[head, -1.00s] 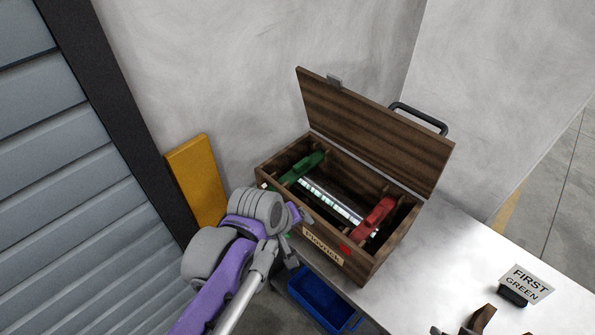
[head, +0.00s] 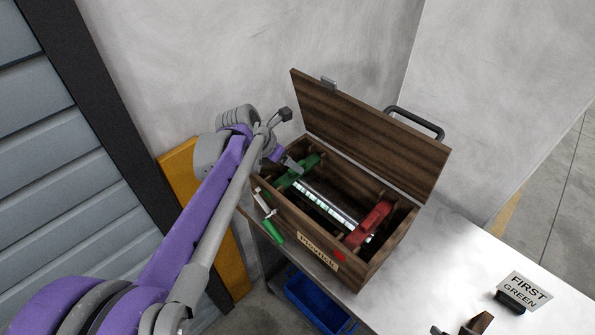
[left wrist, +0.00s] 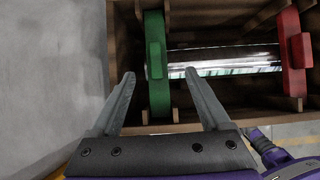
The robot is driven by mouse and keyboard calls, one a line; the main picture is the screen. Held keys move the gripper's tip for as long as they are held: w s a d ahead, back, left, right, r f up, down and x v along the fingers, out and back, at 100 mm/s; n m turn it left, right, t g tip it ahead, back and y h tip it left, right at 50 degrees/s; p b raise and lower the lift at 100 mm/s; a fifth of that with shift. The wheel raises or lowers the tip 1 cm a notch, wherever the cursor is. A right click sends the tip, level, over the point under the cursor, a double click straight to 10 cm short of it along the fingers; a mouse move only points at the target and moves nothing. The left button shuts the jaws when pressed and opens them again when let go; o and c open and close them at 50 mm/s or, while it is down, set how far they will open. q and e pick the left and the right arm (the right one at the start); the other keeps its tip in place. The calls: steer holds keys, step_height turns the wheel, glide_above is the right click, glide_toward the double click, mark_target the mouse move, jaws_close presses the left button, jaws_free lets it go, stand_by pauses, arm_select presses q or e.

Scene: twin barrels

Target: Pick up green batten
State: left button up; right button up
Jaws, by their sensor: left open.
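The green batten (head: 298,173) lies across the left end of an open wooden box (head: 319,254). In the left wrist view the green batten (left wrist: 155,50) runs lengthwise between the two fingers. My left gripper (head: 288,141) is open and empty over the box's left end. In the left wrist view its fingertips (left wrist: 160,75) stand apart, one on each side of the batten, with gaps to it. I cannot tell how far above the batten they are. My right gripper is not in view.
A red batten (head: 369,224) lies at the box's right end, with a shiny tube (head: 328,207) between the battens. The raised lid (head: 370,130) stands behind. A green-handled tool (head: 273,231) hangs at the front left. A sign (head: 525,290) reads FIRST GREEN. A blue bin (head: 316,304) is below.

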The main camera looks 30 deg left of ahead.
mark_target(291, 176)
arm_select(q)
steer(key=x, duration=0.7)
steer(key=shift+w+a+r, duration=0.1)
steer(key=shift+w+a, duration=0.1)
steer(key=shift+w, duration=0.2)
steer(key=shift+s, duration=0.15)
steer(key=shift+c, duration=0.6)
jaws_close()
